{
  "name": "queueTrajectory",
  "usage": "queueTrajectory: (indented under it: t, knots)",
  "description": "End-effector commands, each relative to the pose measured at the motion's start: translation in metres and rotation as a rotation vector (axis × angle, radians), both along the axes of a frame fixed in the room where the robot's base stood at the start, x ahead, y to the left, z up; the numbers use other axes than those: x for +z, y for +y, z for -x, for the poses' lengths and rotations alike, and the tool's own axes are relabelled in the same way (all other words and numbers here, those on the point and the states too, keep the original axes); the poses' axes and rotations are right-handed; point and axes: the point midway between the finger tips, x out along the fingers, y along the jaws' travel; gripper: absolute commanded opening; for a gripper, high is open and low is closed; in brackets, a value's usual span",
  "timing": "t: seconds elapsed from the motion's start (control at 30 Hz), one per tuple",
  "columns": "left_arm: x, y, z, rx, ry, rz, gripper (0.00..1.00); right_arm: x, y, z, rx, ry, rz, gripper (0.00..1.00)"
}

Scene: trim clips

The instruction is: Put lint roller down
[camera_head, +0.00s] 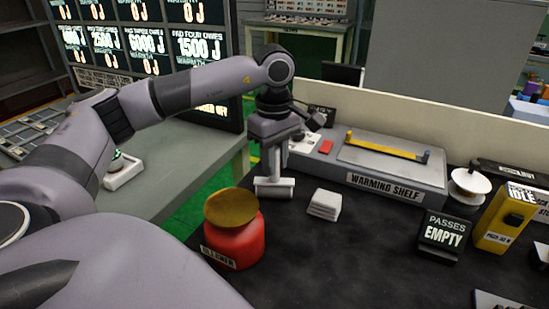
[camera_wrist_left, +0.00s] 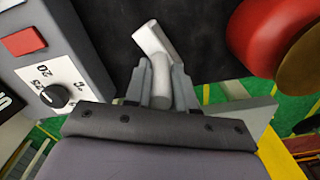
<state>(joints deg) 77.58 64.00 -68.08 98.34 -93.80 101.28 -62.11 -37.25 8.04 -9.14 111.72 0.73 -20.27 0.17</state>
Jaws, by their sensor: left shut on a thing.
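The lint roller (camera_head: 274,188) is white, with its roller head low and level beneath my left gripper (camera_head: 273,165). In the left wrist view the gripper (camera_wrist_left: 161,92) is shut on the lint roller's handle (camera_wrist_left: 162,75), with the white roller head beyond the fingertips. The roller head is over or at the left edge of the dark worktop (camera_head: 370,230); I cannot tell whether it touches the surface. My right gripper is not in view.
A red pot with a tan lid (camera_head: 235,240) stands to the left front. A stack of white pads (camera_head: 324,205) lies to the right. The warming shelf (camera_head: 390,170) is behind. A passes sign (camera_head: 442,235) stands farther right. The worktop's middle front is clear.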

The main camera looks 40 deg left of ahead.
Motion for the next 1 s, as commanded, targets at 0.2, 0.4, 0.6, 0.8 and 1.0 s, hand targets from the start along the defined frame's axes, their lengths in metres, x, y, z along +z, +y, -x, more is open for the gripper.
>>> queueTrajectory:
  t: [0.2,0.4,0.6,0.8,1.0]
  knots:
    - [-0.002,0.0,0.0,0.0,0.001,0.0,0.5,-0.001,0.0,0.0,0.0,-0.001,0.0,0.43]
    - [-0.001,0.0,0.0,0.0,0.001,0.0,0.5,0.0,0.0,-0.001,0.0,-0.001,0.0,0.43]
    - [0.017,0.0,-0.001,0.0,-0.003,0.0,0.5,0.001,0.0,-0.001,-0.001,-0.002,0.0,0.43]
    - [0.061,-0.001,-0.001,-0.001,-0.006,0.002,0.5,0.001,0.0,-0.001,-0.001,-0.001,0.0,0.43]
    - [0.105,0.0,-0.001,0.0,-0.004,0.0,0.5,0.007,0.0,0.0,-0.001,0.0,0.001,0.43]
